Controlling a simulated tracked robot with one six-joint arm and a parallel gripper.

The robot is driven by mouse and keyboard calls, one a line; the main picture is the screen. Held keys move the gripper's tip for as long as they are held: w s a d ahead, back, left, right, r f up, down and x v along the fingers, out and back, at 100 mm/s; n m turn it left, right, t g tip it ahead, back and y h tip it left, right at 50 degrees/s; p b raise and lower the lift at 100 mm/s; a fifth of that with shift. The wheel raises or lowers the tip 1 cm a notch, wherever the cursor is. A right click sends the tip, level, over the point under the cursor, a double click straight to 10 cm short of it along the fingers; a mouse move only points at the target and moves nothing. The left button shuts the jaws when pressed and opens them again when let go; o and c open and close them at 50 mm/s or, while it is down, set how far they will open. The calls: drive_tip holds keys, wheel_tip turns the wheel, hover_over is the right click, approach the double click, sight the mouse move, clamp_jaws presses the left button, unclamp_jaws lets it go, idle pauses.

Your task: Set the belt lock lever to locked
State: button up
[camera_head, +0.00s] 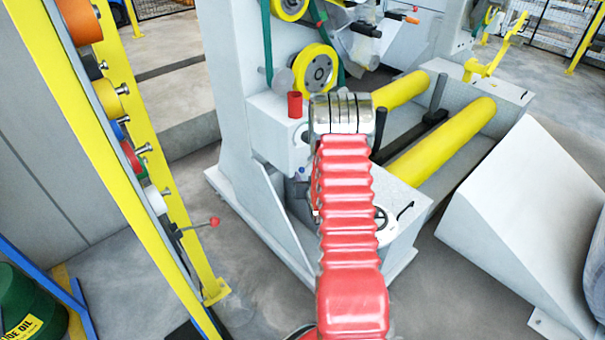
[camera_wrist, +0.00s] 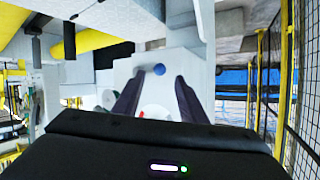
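A lever with a red knob (camera_head: 214,221) sticks out to the right from the low part of the yellow rack post in the head view. I cannot tell whether it is the belt lock lever or which setting it has. My gripper (camera_wrist: 156,97) shows in the wrist view with two dark fingers spread apart and nothing held between them. A small red spot (camera_wrist: 141,114) shows low between the fingers, partly hidden, and I cannot identify it. In the head view my red-sleeved arm reaches toward the grey machine (camera_head: 225,90) and hides my fingertips.
Green belts run past a yellow pulley (camera_head: 316,70) on the machine. A red cylinder (camera_head: 295,104) stands on its ledge. Yellow rollers (camera_head: 440,139) lie to the right, with a pale sloped block (camera_head: 525,215) nearer. The yellow rack (camera_head: 85,130) stands left. A mesh fence (camera_wrist: 302,100) is at right in the wrist view.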

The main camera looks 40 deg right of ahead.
sight(303, 171)
drive_tip(key=shift+x, duration=2.65)
drive_tip(key=shift+c, duration=0.3)
clamp_jaws()
drive_tip(key=shift+a, duration=0.2)
drive_tip(key=shift+s+d, duration=0.1)
drive_tip(key=shift+d, duration=0.2)
